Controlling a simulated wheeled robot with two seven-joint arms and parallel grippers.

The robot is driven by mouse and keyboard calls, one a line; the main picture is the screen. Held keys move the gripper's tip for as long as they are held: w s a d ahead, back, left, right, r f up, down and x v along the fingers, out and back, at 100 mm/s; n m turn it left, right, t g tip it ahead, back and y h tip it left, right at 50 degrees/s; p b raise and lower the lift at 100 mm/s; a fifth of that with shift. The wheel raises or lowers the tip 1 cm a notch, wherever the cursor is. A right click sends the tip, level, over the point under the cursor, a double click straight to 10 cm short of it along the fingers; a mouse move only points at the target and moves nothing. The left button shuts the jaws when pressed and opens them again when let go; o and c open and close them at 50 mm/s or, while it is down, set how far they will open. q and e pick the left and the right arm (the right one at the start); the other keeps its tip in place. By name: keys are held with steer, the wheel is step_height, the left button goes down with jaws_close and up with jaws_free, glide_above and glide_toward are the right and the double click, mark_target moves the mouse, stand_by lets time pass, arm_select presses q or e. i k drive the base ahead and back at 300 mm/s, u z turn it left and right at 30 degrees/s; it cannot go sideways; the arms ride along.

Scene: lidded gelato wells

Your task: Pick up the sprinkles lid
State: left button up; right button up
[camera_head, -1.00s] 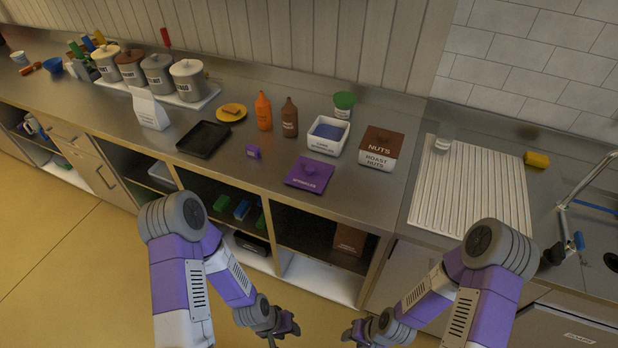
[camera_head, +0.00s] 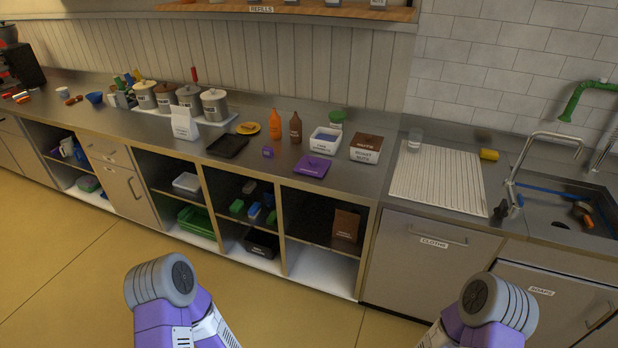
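The purple sprinkles lid (camera_head: 312,166) lies flat on the counter near its front edge, with a small knob on top. Just behind it stands a white open well (camera_head: 325,141) with blue contents and a label on its front. The brown nuts lid (camera_head: 367,142) sits on the white nuts well (camera_head: 364,156) to the right. Both of my grippers are out of view; only upper parts of my arms show at the bottom, well short of the counter.
A small purple box (camera_head: 268,152) and a black tray (camera_head: 228,146) lie left of the lid. An orange bottle (camera_head: 275,124) and a brown bottle (camera_head: 295,128) stand behind. A ribbed white drainboard (camera_head: 438,178) is at right, beside the sink. Open shelves are below the counter.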

mark_target(315, 167)
steer(key=u, duration=0.45)
steer(key=i, duration=1.5)
steer(key=z, duration=0.7)
